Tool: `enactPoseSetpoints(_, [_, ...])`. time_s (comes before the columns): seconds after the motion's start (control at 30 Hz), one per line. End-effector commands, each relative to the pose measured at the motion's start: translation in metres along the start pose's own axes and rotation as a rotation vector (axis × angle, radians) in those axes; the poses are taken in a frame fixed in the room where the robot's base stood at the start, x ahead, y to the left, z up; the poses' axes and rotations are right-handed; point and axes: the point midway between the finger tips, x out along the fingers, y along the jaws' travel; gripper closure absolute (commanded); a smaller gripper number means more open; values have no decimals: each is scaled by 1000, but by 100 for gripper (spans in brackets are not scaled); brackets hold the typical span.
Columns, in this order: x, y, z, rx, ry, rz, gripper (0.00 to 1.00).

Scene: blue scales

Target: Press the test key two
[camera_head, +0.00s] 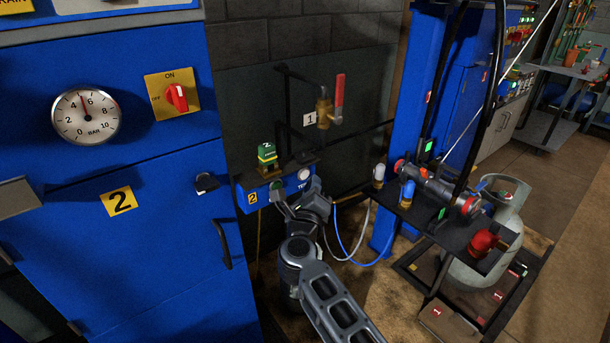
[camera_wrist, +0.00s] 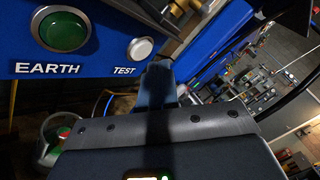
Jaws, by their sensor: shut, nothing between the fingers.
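The test key is a round white button (camera_head: 304,173) on a small blue box (camera_head: 246,199) with a yellow 2 label. In the wrist view the white button (camera_wrist: 140,48) sits above the word TEST, right of a green EARTH button (camera_wrist: 61,30). My gripper (camera_head: 314,186) is shut and empty, close in front of the box. In the wrist view its finger end (camera_wrist: 158,75) shows just below and right of the white button. I cannot tell the depth gap between them. Part of the box front is hidden behind my gripper in the head view.
A blue cabinet (camera_head: 155,250) with a gauge, a red switch and a 2 plate stands left. A green item (camera_head: 267,153) sits on the shelf above the box. A red-handled valve (camera_head: 338,95) is behind. A grey gas cylinder (camera_head: 510,205) stands right, with hoses between.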

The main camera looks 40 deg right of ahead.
Motion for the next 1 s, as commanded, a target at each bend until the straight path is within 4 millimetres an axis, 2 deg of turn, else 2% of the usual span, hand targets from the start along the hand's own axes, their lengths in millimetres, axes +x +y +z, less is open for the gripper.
enactPoseSetpoints(1.0, [6,4,4,0,0,0,100])
